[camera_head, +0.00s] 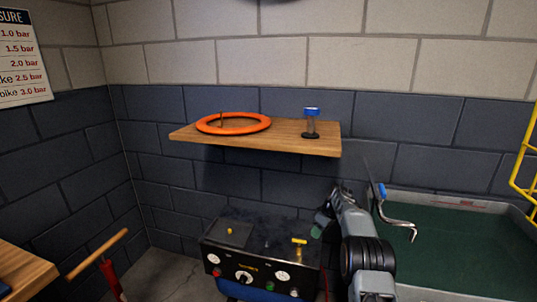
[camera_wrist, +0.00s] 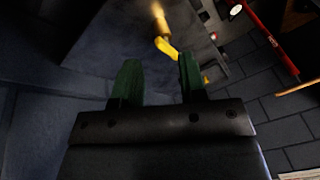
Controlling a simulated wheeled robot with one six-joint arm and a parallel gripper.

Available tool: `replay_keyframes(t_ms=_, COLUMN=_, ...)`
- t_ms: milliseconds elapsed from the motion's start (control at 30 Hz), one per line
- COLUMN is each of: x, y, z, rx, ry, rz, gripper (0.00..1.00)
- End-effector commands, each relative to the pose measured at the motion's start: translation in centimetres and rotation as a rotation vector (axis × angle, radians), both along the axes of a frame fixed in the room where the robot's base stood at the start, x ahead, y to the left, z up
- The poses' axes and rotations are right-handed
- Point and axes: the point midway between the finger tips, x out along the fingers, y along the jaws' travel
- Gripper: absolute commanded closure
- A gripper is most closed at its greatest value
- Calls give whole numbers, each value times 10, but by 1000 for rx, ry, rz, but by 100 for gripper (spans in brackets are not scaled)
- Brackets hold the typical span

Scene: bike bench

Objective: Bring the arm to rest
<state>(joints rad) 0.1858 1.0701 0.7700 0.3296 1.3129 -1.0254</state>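My arm (camera_head: 355,225) reaches up at the right of the middle in the head view. My gripper (camera_head: 319,226) is at its far end, beside the right side of the black control box (camera_head: 250,262). In the wrist view my gripper (camera_wrist: 161,82) shows two green fingers standing apart with nothing held between them. A yellow lever on a brass fitting (camera_wrist: 165,45) lies beyond the fingertips. In the head view a yellow T-shaped handle (camera_head: 299,242) stands on the box top, to the left of my gripper.
A wooden shelf (camera_head: 290,147) holds an orange ring (camera_head: 234,123) and a blue-capped object (camera_head: 311,123). A green-floored tray (camera_head: 460,245) with a bent metal tool (camera_head: 400,224) is at right. A red pump (camera_head: 111,278) with wooden handle stands at left, near a wooden bench (camera_head: 22,268).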

Motion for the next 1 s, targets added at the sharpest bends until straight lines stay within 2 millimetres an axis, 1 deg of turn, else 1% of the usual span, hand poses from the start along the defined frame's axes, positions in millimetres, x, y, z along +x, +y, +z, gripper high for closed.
replay_keyframes(t_ms=67, x=-16, y=0, z=9, rx=-23, ry=58, rz=-126, gripper=62)
replay_keyframes(t_ms=167, x=-42, y=4, z=29, rx=-57, ry=119, rz=-279, gripper=62)
replay_keyframes(t_ms=267, x=-76, y=10, z=62, rx=-97, ry=159, rz=-424, gripper=62)
replay_keyframes(t_ms=300, x=-93, y=13, z=78, rx=-113, ry=170, rz=-480, gripper=62)
replay_keyframes(t_ms=367, x=-119, y=18, z=102, rx=-136, ry=179, rz=-555, gripper=62)
replay_keyframes(t_ms=400, x=-138, y=22, z=118, rx=-150, ry=182, rz=-602, gripper=62)
replay_keyframes(t_ms=467, x=-167, y=27, z=141, rx=-167, ry=179, rz=-664, gripper=62)
replay_keyframes(t_ms=500, x=-187, y=30, z=156, rx=-177, ry=175, rz=-698, gripper=62)
replay_keyframes(t_ms=567, x=-217, y=35, z=176, rx=-190, ry=164, rz=-744, gripper=62)
replay_keyframes(t_ms=600, x=-236, y=38, z=190, rx=-195, ry=154, rz=-770, gripper=62)
replay_keyframes(t_ms=667, x=-265, y=43, z=207, rx=-203, ry=135, rz=-798, gripper=62)
replay_keyframes(t_ms=700, x=-283, y=45, z=218, rx=-205, ry=120, rz=-811, gripper=62)
replay_keyframes(t_ms=800, x=-324, y=50, z=240, rx=-210, ry=81, rz=-821, gripper=62)
replay_keyframes(t_ms=900, x=-355, y=55, z=260, rx=-207, ry=37, rz=-804, gripper=62)
replay_keyframes(t_ms=1000, x=-375, y=58, z=278, rx=-197, ry=-6, rz=-789, gripper=62)
